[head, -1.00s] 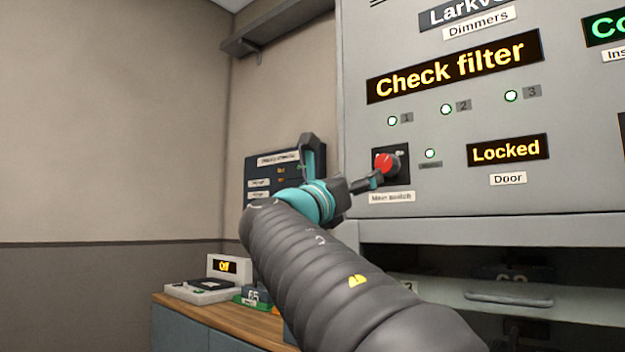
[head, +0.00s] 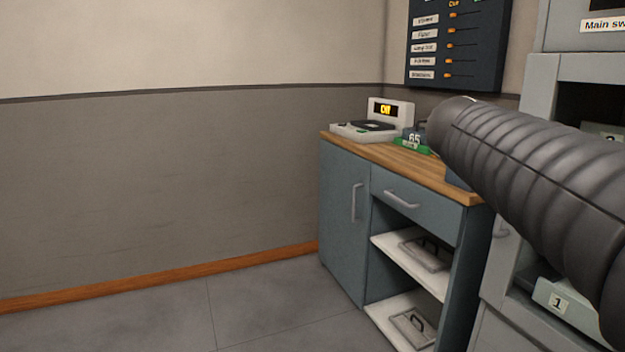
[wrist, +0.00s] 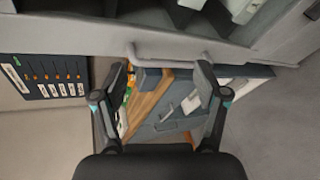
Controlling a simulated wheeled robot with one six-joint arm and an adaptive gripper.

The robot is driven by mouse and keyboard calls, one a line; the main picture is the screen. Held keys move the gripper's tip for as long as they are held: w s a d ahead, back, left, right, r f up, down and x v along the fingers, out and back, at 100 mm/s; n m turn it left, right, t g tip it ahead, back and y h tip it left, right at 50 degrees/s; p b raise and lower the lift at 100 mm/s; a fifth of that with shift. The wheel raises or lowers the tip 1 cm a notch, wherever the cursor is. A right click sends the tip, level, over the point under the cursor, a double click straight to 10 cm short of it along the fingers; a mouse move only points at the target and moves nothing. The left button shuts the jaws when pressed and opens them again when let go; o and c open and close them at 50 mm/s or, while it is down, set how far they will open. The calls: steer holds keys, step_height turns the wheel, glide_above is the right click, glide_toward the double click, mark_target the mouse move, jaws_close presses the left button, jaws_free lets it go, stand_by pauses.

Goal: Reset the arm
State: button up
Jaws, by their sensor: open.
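My gripper (wrist: 162,95) is open and empty in the wrist view, its two fingers spread wide. Between and beyond the fingers are the wooden worktop and the blue-grey cabinet below it. My arm reaches in from the right of the head view, where the gripper itself does not show. The dark fader panel (head: 457,45) hangs on the wall at the upper right of the head view, with several labelled sliders. It also shows at the left of the wrist view (wrist: 50,77).
The cabinet (head: 345,215) with a wooden top stands in the corner. On it are a white device (head: 390,113) with a lit display and a green item marked 65 (head: 412,142). The grey dimmer rack (head: 560,85) stands at the right. The floor at left (head: 150,315) is clear.

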steer(key=s+a+f+m+y, duration=0.3)
steer(key=s+a+f, duration=0.3)
steer(key=f, duration=0.3)
steer(key=s+a+f+m+g+y, duration=0.1)
steer(key=s+a+f+m+y, duration=0.3)
steer(key=f, duration=0.5)
steer(key=s+a+f+m+g+y, duration=0.1)
steer(key=s+a+f+m+y, duration=0.2)
steer(key=s+a+f, duration=0.5)
step_height(320, 180, down, 2)
steer(key=s+y, duration=0.1)
steer(key=s, duration=0.1)
steer(key=shift+s+a+m, duration=0.3)
steer(key=shift+m, duration=0.1)
